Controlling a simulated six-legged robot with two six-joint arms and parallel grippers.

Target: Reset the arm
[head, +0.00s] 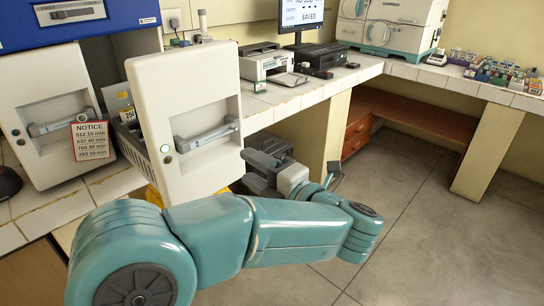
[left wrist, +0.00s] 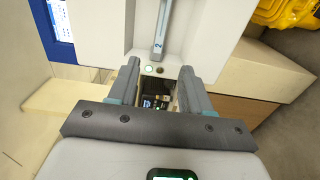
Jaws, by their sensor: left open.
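My left arm crosses the front of the head view, and its gripper (head: 250,172) is near the lower right edge of a white incubator door (head: 187,85). In the left wrist view the left gripper (left wrist: 158,70) has its two fingers apart, with nothing held between them. A grey door handle (left wrist: 161,28) is ahead of the fingers, with small round buttons just below it. The handle also shows in the head view (head: 207,134). The white door appears to stand forward of the counter. My right gripper is in neither view.
A second white door (head: 45,105) with a red-edged notice (head: 92,139) is at left. A printer (head: 268,62), monitor (head: 303,15) and white-teal machine (head: 392,25) stand on the tiled counter. Small coloured items (head: 490,72) are at far right. Open floor (head: 395,215) is at right.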

